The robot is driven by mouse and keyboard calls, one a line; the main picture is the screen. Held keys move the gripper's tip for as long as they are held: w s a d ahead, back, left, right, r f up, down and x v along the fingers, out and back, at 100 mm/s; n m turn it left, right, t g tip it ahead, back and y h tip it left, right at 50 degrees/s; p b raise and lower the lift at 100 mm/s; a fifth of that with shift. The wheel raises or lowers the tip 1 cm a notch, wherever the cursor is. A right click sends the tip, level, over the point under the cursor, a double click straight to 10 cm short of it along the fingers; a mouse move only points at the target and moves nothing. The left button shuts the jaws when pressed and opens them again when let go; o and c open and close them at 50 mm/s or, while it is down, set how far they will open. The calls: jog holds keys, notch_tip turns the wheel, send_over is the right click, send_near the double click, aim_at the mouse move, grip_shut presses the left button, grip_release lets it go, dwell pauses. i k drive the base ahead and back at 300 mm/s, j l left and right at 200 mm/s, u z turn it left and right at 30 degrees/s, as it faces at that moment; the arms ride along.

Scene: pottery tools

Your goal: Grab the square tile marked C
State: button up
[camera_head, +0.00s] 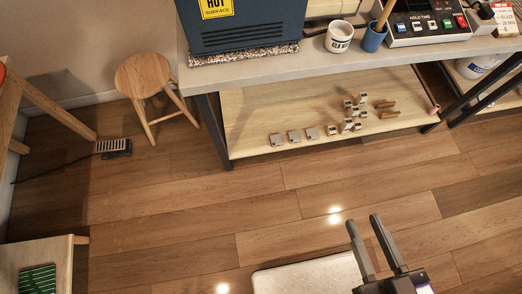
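Several small grey square tiles (294,136) lie in a row near the front edge of the low wooden shelf (260,110) under the bench. More small pale pieces (348,125) stand or lie in a cluster to their right. The letters on them are too small to read, so I cannot tell which tile is marked C. My gripper (363,218) is at the lower right, over the floor and apart from the shelf. Its two grey fingers are spread with nothing between them.
The grey bench top (290,60) overhangs the shelf, with dark metal legs (213,130) at its ends. A wooden stool (144,76) stands to the left. Brown sticks (388,114) lie beside the pale pieces. The wooden floor (200,210) before the shelf is clear.

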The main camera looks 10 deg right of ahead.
aim_at(276, 139)
jog(key=i+l+u, duration=0.15)
jog(key=i+u, duration=0.15)
jog(key=i+l, duration=0.35)
jog(key=i+l+u, duration=0.1)
jog(key=l+u, duration=0.15)
jog(key=u, duration=0.2)
jog(key=l+u, duration=0.3)
jog(key=u, duration=0.15)
jog(key=i+l+u, duration=0.1)
jog(key=l+u, duration=0.35)
jog(key=j, duration=0.15)
